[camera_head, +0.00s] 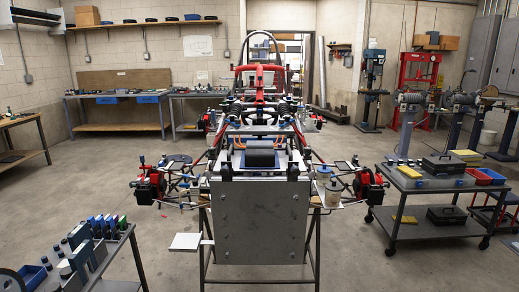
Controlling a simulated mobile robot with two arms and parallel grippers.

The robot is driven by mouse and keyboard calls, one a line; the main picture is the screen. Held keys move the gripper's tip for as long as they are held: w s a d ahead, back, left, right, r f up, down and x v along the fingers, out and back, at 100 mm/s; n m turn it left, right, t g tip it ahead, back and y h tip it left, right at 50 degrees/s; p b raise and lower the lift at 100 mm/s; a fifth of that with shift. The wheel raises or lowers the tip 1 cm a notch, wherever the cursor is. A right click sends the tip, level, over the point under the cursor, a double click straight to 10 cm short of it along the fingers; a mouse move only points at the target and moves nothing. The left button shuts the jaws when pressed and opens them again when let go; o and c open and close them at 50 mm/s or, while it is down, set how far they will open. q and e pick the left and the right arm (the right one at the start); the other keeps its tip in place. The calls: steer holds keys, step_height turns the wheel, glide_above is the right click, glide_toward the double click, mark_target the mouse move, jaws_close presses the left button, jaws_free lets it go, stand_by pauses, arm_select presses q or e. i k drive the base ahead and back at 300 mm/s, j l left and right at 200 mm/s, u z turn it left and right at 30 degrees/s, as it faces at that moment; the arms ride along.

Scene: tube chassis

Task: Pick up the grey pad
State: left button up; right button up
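A pale grey, flat square plate (185,242) sticks out to the left of the chassis front at low height. It looks like a pad, but I cannot tell for sure that it is the grey pad. A large grey panel (258,222) stands upright at the chassis front on a dark stand. The tube chassis (262,120) with red tubing runs away from me behind the panel. Neither of my grippers is in view.
A bench (120,245) with small devices is at the lower left. The concrete floor (345,250) is clear between the chassis and the cart.

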mark_target(251, 144)
steer(key=i+z, duration=0.35)
steer(key=i+j+z, duration=0.1)
steer(key=i+z, duration=0.25)
steer(key=i, duration=0.15)
